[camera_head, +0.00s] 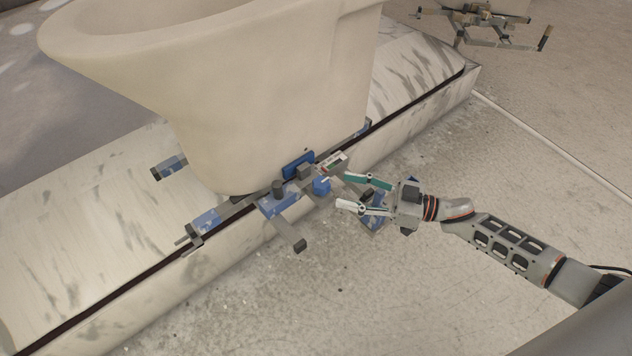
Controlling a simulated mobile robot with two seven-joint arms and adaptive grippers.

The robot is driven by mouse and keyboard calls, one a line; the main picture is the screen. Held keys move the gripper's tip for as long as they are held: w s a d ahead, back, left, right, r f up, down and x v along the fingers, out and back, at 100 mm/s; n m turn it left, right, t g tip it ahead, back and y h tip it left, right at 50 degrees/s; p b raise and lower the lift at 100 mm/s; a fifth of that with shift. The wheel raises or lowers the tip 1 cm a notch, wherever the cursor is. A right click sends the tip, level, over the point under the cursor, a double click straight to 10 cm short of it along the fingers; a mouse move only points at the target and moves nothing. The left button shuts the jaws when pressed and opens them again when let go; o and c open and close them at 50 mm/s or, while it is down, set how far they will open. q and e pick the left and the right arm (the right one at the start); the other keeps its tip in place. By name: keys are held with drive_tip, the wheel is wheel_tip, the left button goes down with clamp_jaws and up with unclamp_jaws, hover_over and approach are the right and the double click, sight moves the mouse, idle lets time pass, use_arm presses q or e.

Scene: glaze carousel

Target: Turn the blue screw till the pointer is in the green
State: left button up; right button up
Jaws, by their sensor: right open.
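The blue screw (321,186) sits on the near side of the clamp fixture at the foot of a large cream vessel. A small gauge (334,161) with a pale face and some green on it sits just above the screw; its pointer is too small to read. My right gripper (341,190) comes in from the right with its two fingers spread, one teal and one white. The fingertips are close to the right of the screw; I cannot tell whether they touch it. My left gripper is not in view.
The cream vessel (270,90) stands on a pale streaked ledge (90,240) with a dark slot. Blue-and-grey clamp arms (205,221) surround its foot, and a grey lever (292,238) sticks out towards me. Another fixture (490,25) is at the top right. The floor in front is clear.

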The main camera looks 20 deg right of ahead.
sight(321, 182)
drive_tip(key=x, duration=0.7)
drive_tip(key=shift+w+a+b, duration=0.3)
drive_tip(key=shift+b, duration=0.1)
drive_tip(key=shift+r, duration=0.1)
drive_tip(key=c, duration=1.1)
